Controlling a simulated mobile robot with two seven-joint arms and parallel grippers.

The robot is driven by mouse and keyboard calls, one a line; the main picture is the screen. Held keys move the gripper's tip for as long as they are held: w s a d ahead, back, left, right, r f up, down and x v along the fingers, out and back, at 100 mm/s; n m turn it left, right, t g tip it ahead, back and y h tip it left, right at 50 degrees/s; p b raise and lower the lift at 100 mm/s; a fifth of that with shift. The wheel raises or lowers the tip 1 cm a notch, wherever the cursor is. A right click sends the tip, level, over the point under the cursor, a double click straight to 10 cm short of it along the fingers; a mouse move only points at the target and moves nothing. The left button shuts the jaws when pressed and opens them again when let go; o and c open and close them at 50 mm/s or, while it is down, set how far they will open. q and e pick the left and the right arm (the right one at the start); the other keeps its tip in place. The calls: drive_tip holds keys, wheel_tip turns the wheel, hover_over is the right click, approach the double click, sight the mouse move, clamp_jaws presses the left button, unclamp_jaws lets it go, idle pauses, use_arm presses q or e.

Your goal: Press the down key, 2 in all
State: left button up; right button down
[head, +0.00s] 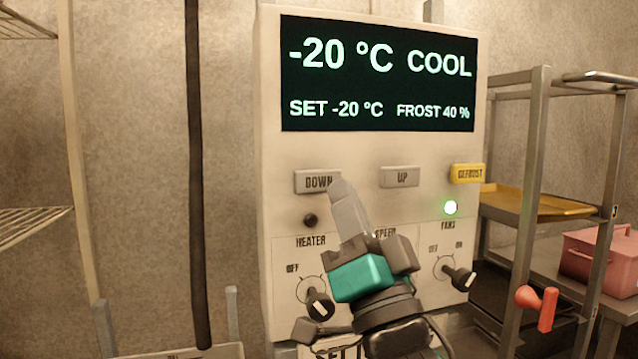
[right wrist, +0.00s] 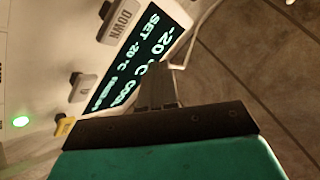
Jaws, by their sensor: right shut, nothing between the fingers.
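The grey DOWN key (head: 312,181) is on the cream control panel (head: 385,155), below the display (head: 375,75). The display reads -20 °C COOL, SET -20 °C, FROST 40 %. My right gripper (head: 340,190) is shut and empty, its tip overlapping the right end of the DOWN key in the head view. In the right wrist view the shut fingers (right wrist: 160,75) show beside the display, with the DOWN key (right wrist: 121,20) up and left of them. Whether the tip touches the key I cannot tell. My left gripper is not in view.
The UP key (head: 400,177) and yellow DEFROST key (head: 468,174) are to the right of DOWN. A dark lamp (head: 310,220), a green lamp (head: 450,207) and knobs (head: 320,305) are lower. A metal rack (head: 530,150) with a pink box (head: 597,257) stands at right.

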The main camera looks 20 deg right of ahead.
sight(319, 171)
drive_tip(key=shift+w+a, duration=0.1)
drive_tip(key=shift+w, duration=2.6)
drive_tip(key=shift+w, duration=0.4)
drive_tip(key=shift+w, duration=0.55)
idle(0.4)
idle(0.4)
drive_tip(key=shift+s, duration=0.95)
drive_tip(key=shift+s+p, duration=0.6)
drive_tip(key=shift+s, duration=1.9)
